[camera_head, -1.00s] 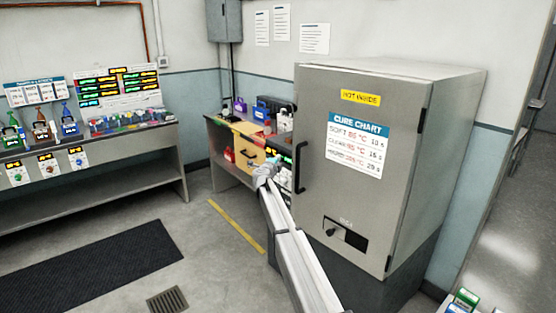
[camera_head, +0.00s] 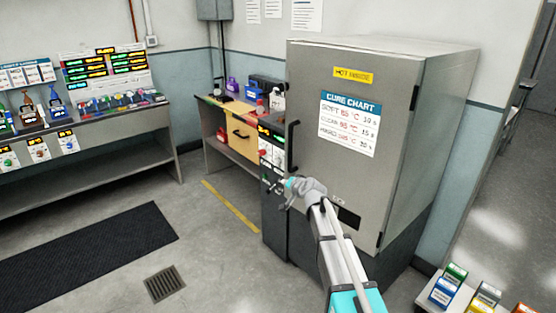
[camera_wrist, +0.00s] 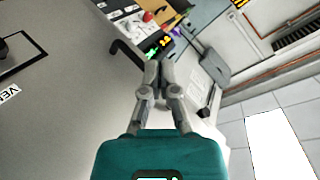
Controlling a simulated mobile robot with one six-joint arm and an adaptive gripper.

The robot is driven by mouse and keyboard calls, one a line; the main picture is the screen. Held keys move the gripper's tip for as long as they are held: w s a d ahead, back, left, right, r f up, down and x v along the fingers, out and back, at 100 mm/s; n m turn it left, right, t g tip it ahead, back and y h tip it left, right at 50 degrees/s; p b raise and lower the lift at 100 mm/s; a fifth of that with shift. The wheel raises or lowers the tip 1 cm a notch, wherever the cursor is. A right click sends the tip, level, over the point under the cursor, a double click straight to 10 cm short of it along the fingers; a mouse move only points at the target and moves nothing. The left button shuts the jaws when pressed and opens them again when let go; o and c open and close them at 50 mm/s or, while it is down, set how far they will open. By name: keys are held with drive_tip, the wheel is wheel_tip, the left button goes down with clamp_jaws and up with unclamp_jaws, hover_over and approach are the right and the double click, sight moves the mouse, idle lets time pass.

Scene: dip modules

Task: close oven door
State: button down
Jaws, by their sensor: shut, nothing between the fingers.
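The grey oven stands at the right of centre in the head view, and its door (camera_head: 312,145) faces me with a yellow hot-inside label and a cure chart. The door looks flush with the oven body, but I cannot tell if it is fully shut. A dark vertical handle (camera_head: 293,146) is on the door's left edge. My gripper (camera_head: 272,187) is shut and empty, just below and left of the handle, in front of the door's lower left part. In the wrist view my gripper (camera_wrist: 158,68) has its fingertips together, with the grey door face (camera_wrist: 70,95) on the left.
A long bench (camera_head: 120,125) with bottles and modules is farther left. A dark mat (camera_head: 90,255) and a floor drain (camera_head: 164,284) lie on the floor. Small boxes (camera_head: 448,286) sit at the lower right.

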drive_tip(key=s+d+f+n+g+h, duration=0.1)
drive_tip(key=s+d+f+g+h, duration=0.1)
drive_tip(key=s+d, duration=0.5)
drive_tip(key=s+d+f+n+g+h, duration=0.1)
drive_tip(key=s+d+f+g, duration=0.4)
drive_tip(key=s, duration=1.1)
drive_tip(key=s+d+f+n+g+h, duration=0.1)
drive_tip(key=s+d+f+g+h, duration=0.3)
drive_tip(key=s+d, duration=0.5)
drive_tip(key=s, duration=0.3)
drive_tip(key=shift+s+f, duration=0.2)
drive_tip(key=shift+s, duration=0.1)
drive_tip(key=shift+a, duration=0.1)
